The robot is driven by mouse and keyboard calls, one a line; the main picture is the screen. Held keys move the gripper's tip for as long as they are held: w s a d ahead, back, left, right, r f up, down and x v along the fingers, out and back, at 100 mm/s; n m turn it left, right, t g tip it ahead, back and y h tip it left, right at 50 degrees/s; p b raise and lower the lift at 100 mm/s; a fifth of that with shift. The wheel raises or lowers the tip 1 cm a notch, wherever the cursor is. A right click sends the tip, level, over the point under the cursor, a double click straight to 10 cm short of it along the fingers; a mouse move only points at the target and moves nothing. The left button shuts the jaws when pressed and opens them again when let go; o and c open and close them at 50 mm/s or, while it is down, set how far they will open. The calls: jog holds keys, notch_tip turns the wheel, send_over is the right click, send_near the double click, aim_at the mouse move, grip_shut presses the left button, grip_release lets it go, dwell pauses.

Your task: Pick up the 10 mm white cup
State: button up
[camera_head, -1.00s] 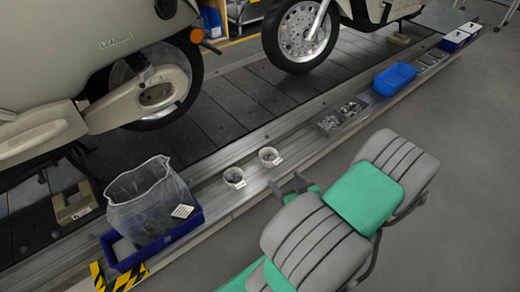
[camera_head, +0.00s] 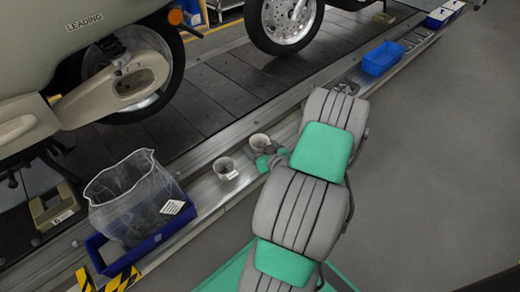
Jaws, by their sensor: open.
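Two small white cups stand on the metal ledge beside the slat conveyor. The left white cup (camera_head: 225,168) is clear of my arm and shows a small label. The right white cup (camera_head: 259,141) is right at my gripper (camera_head: 267,154), which is open. The gripper partly covers this cup's lower right side, and I cannot tell whether the fingers touch it. The cup labels are too small to read, so I cannot tell which is the 10 mm one.
A blue bin (camera_head: 153,245) with a clear plastic bag (camera_head: 135,200) stands left of the cups. An empty-looking blue tray (camera_head: 383,59) lies farther up the ledge. Scooters stand on the dark slats (camera_head: 215,100) behind. Grey floor (camera_head: 440,170) at right is open.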

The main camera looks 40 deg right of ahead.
jog(key=shift+c, duration=0.6)
jog(key=c, duration=1.3)
